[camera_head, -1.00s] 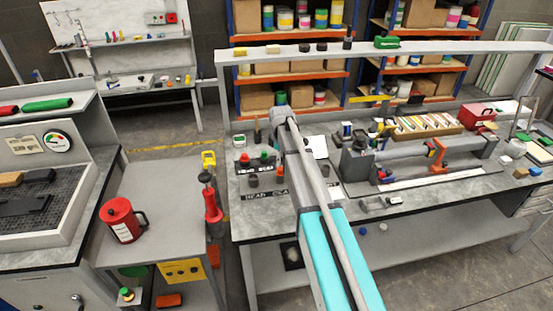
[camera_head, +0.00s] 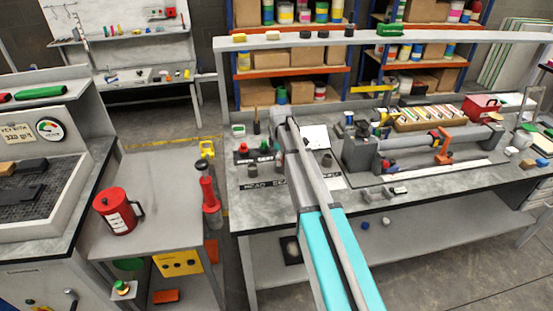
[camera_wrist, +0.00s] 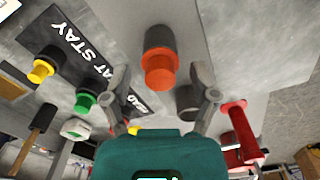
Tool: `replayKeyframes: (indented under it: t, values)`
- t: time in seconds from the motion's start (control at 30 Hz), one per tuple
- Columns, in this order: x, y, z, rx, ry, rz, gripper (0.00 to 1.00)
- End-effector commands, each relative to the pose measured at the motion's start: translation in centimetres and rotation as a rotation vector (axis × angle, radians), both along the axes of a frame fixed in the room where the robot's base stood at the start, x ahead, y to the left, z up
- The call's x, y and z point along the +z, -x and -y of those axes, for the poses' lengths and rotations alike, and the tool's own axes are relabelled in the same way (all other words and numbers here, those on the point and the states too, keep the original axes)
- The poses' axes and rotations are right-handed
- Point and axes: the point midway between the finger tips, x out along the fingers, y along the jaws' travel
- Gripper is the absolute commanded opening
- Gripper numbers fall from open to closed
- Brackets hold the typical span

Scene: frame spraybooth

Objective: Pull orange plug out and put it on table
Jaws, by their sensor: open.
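In the wrist view the orange plug (camera_wrist: 158,70) sits at the end of a dark grey cylindrical holder (camera_wrist: 160,40), which stands on a grey surface. My gripper (camera_wrist: 161,75) is open, with one finger on each side of the plug and visible gaps on both sides. Whether the fingers reach as deep as the plug is hard to tell. Nothing is held. In the head view my arm covers the plug and the gripper. The table (camera_head: 400,205) is the long grey workbench under my arm.
A green plug (camera_wrist: 86,101) and a yellow plug (camera_wrist: 41,70) sit in similar holders left of the gripper. An empty-looking dark cylinder (camera_wrist: 187,100) is close to the right finger. A red tool (camera_wrist: 240,130) stands further right.

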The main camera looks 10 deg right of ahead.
Motion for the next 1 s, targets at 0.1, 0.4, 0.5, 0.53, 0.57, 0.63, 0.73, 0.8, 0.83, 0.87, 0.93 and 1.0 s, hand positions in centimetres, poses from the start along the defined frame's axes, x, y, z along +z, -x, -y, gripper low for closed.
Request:
replayKeyframes:
  t: [0.1,0.4,0.5,0.53,0.57,0.63,0.73,0.8,0.83,0.87,0.93,1.0]
  values:
    - [-0.01,0.00,0.01,0.000,0.000,0.000,0.76]
    - [0.00,0.00,0.00,0.000,0.000,0.000,0.50]
    - [0.00,0.00,-0.01,0.000,0.000,0.000,0.32]
    - [0.00,0.00,-0.01,0.000,0.000,0.000,0.26]
    - [0.00,0.00,-0.01,0.000,0.000,0.000,0.20]
    - [0.00,0.00,-0.01,0.000,0.000,0.000,0.07]
    - [0.00,0.00,-0.01,0.000,0.000,0.000,0.00]
    - [-0.01,0.00,-0.02,0.000,0.000,0.000,0.24]
    - [-0.01,0.00,-0.02,0.000,0.000,0.000,0.18]
    - [-0.01,0.00,-0.02,0.000,0.000,0.000,0.12]
    - [-0.01,0.00,-0.02,0.000,0.000,0.000,0.00]
    - [-0.01,0.00,-0.02,0.000,0.000,0.000,0.00]
